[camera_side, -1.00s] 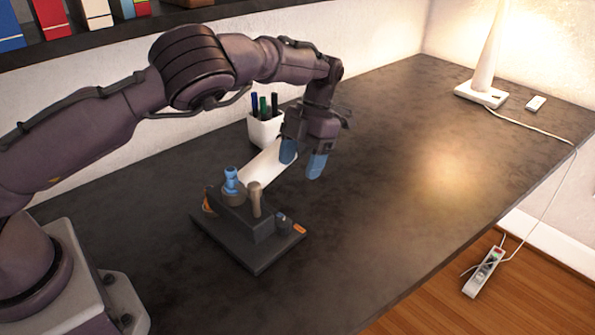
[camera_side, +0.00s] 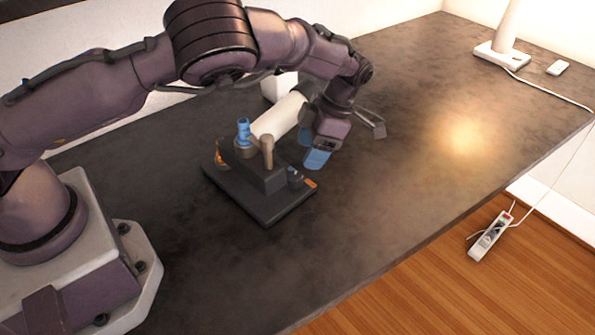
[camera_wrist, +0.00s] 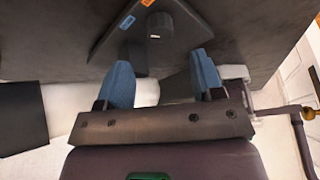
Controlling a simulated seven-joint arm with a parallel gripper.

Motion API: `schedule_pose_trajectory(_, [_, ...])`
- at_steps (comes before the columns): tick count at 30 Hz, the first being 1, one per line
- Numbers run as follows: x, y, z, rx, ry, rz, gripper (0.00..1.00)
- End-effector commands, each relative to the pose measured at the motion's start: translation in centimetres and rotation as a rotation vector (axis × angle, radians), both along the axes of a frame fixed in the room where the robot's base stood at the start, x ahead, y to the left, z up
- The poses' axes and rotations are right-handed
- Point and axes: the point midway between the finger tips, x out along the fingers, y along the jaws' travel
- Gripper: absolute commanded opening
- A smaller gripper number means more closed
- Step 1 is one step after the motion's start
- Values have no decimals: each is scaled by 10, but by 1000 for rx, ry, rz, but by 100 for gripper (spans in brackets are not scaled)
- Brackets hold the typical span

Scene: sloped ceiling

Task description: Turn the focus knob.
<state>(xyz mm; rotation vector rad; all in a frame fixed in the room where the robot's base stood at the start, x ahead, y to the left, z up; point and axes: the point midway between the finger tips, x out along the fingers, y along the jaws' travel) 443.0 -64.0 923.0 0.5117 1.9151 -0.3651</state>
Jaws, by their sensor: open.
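A dark instrument (camera_side: 262,207) with a flat base stands on the table in the side view. It carries a blue upright part (camera_side: 243,132), a tan upright post (camera_side: 267,152), a white tube (camera_side: 277,120) slanting up to the right, and a small dark knob (camera_side: 294,174) at its right end. I cannot tell for certain which part is the focus knob. My gripper (camera_side: 311,147) is open, blue fingers pointing down, just right of and behind the instrument. In the wrist view, the instrument's base (camera_wrist: 180,40) lies beyond the open fingers (camera_wrist: 160,64), and nothing is gripped.
A white cup (camera_side: 279,88) stands behind, partly hidden by my arm. A lamp (camera_side: 500,52) and a small white box (camera_side: 558,68) are at the far right. A power strip (camera_side: 491,236) lies on the floor. The tabletop (camera_side: 420,170) right of the instrument is clear.

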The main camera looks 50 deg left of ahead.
Motion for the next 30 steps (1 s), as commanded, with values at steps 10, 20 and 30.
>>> schedule_pose_trajectory(10, [-21,11,-56,1,2,1,61])
schedule_pose_trajectory(20, [-24,13,-67,-1,-1,2,61])
schedule_pose_trajectory(30, [-24,13,-67,-1,-1,2,12])
